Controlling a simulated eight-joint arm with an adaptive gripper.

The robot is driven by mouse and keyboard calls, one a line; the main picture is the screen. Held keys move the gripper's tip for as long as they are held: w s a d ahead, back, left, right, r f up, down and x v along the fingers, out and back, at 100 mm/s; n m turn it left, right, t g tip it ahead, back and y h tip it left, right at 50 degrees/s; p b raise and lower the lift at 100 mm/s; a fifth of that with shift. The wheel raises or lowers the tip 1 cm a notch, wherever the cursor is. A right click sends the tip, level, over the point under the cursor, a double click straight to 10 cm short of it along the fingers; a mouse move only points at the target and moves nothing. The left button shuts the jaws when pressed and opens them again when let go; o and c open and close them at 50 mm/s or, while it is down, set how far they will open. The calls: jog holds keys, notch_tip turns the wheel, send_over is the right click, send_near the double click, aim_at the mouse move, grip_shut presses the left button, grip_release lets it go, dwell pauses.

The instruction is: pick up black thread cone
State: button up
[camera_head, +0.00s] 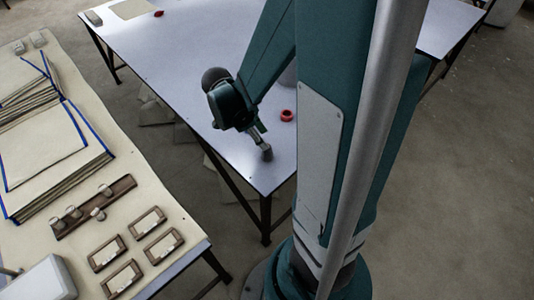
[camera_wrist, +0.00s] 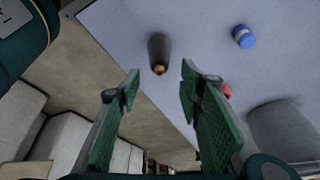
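The black thread cone (camera_wrist: 158,50) shows in the wrist view beyond my fingertips, roughly in line with the gap between them. Its orange tip faces the camera. In the head view it appears as a small dark shape (camera_head: 266,153) near the table's front corner, just below my gripper (camera_head: 258,138). In the wrist view my gripper (camera_wrist: 160,76) is open, with green pads on both sides and nothing between them. The cone appears apart from the fingers; the exact distance is hard to judge.
On the same table (camera_head: 190,45) are a red ring-like item (camera_head: 287,115), a blue item (camera_wrist: 243,37) and a large grey cylinder (camera_wrist: 283,130). The table edge is close to the cone. A side table at left holds folded cloth (camera_head: 45,150) and wooden frames (camera_head: 147,222).

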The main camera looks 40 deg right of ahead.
aim_at(267, 152)
jog(key=shift+s+d+f, duration=0.1)
jog(key=shift+d+f, duration=0.05)
jog(key=shift+f, duration=0.35)
jog(key=shift+b+x, duration=1.05)
jog(key=shift+x, duration=1.55)
jog(key=shift+r, duration=0.1)
jog(key=c, duration=0.9)
